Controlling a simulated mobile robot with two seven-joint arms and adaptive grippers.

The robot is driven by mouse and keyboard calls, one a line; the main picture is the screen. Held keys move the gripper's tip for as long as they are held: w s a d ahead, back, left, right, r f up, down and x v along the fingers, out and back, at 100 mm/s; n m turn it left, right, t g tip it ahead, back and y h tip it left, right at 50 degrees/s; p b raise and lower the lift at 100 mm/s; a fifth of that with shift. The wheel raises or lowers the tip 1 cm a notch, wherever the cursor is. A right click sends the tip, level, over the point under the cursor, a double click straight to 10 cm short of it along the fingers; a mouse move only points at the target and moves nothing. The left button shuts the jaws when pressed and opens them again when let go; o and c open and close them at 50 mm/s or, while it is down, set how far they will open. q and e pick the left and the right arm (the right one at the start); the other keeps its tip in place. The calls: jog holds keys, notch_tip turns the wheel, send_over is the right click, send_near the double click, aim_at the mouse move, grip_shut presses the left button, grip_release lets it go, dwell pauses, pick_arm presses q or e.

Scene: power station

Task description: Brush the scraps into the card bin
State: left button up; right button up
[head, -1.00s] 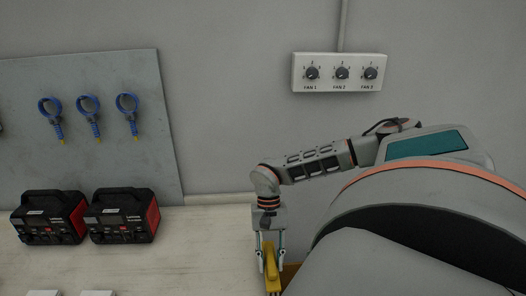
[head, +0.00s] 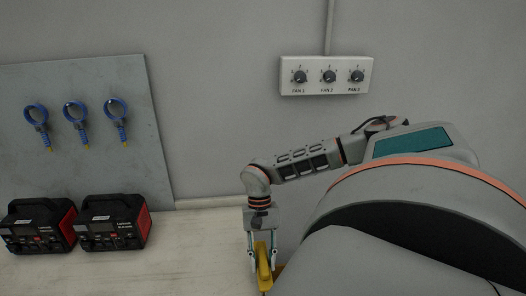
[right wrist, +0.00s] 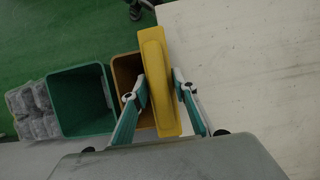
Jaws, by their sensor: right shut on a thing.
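My right gripper (head: 263,258) is shut on a yellow brush (head: 264,272) at the bench's right end. In the right wrist view, the two fingers (right wrist: 159,85) sit either side of the brush (right wrist: 155,55), which lies along the bench edge. The brown bin, which looks like the card bin (right wrist: 124,70), stands beside the bench end, partly hidden by the brush and left finger. No scraps can be made out in either view. My left gripper is out of view.
A green bin (right wrist: 82,112) stands beside the brown one, with grey bundles (right wrist: 32,112) beyond it. The bench top (right wrist: 265,65) is bare near the brush. Two black-and-red power units (head: 113,223) stand on the bench at left. A fan switch panel (head: 326,76) is on the wall.

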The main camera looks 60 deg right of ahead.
aim_at(263, 259)
notch_tip(263, 259, up, 4)
jog(key=p, duration=0.2)
jog(key=shift+f+p, duration=0.25)
jog(key=shift+p, duration=0.1)
jog(key=shift+r, duration=1.1)
